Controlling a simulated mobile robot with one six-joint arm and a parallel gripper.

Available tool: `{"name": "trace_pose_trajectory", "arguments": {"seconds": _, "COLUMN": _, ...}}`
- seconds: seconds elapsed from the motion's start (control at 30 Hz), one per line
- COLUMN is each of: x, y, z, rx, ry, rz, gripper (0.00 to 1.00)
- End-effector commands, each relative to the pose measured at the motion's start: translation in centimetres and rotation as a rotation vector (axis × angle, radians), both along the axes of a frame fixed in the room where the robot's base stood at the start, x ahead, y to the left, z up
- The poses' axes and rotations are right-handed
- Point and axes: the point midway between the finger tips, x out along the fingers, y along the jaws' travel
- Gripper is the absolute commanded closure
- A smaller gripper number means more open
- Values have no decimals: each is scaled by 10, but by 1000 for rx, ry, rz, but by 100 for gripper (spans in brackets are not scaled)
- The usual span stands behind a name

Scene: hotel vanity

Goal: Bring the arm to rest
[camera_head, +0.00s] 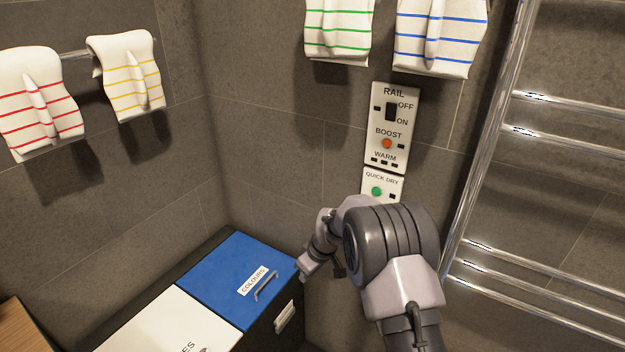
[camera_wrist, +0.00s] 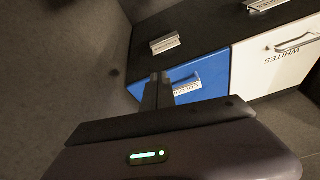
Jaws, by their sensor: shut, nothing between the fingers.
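My gripper (camera_wrist: 159,80) shows in the wrist view with its two dark fingers together and nothing between them. The fingers overlap the view of the blue lid marked COLOURS (camera_wrist: 205,72); I cannot tell the gap between them. In the head view my arm rises from the bottom right and bends left, in front of the tiled wall, and its end is beside the right edge of the blue lid (camera_head: 222,272). The fingers are mostly hidden there.
A white lid (camera_head: 165,322) adjoins the blue one on a black hamper. A control panel (camera_head: 392,128) with a quick-dry panel (camera_head: 381,187) is on the wall behind my arm. A chrome towel rail (camera_head: 490,130) stands right. Striped towels (camera_head: 40,105) hang above.

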Motion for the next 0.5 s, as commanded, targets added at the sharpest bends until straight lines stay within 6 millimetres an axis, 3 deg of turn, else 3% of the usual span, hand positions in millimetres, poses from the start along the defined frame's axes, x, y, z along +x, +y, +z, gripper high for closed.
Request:
{"name": "trace_pose_trajectory", "arguments": {"seconds": 0.03, "x": -7, "y": -11, "z": 57, "rx": 18, "ry": -12, "rz": -79, "gripper": 100}}
{"name": "trace_pose_trajectory", "arguments": {"seconds": 0.1, "x": -32, "y": -30, "z": 126, "rx": 47, "ry": -6, "rz": -215, "gripper": 100}}
{"name": "trace_pose_trajectory", "arguments": {"seconds": 0.17, "x": -63, "y": -46, "z": 180, "rx": 75, "ry": -4, "rz": -333, "gripper": 100}}
{"name": "trace_pose_trajectory", "arguments": {"seconds": 0.23, "x": -110, "y": -65, "z": 234, "rx": 112, "ry": -2, "rz": -478, "gripper": 100}}
{"name": "trace_pose_trajectory", "arguments": {"seconds": 0.3, "x": -164, "y": -83, "z": 273, "rx": 153, "ry": 0, "rz": -623, "gripper": 100}}
{"name": "trace_pose_trajectory", "arguments": {"seconds": 0.37, "x": -212, "y": -96, "z": 295, "rx": 189, "ry": 0, "rz": -746, "gripper": 100}}
{"name": "trace_pose_trajectory", "arguments": {"seconds": 0.4, "x": -243, "y": -104, "z": 303, "rx": 213, "ry": 0, "rz": -823, "gripper": 100}}
{"name": "trace_pose_trajectory", "arguments": {"seconds": 0.5, "x": -308, "y": -118, "z": 306, "rx": 270, "ry": 2, "rz": -990, "gripper": 100}}
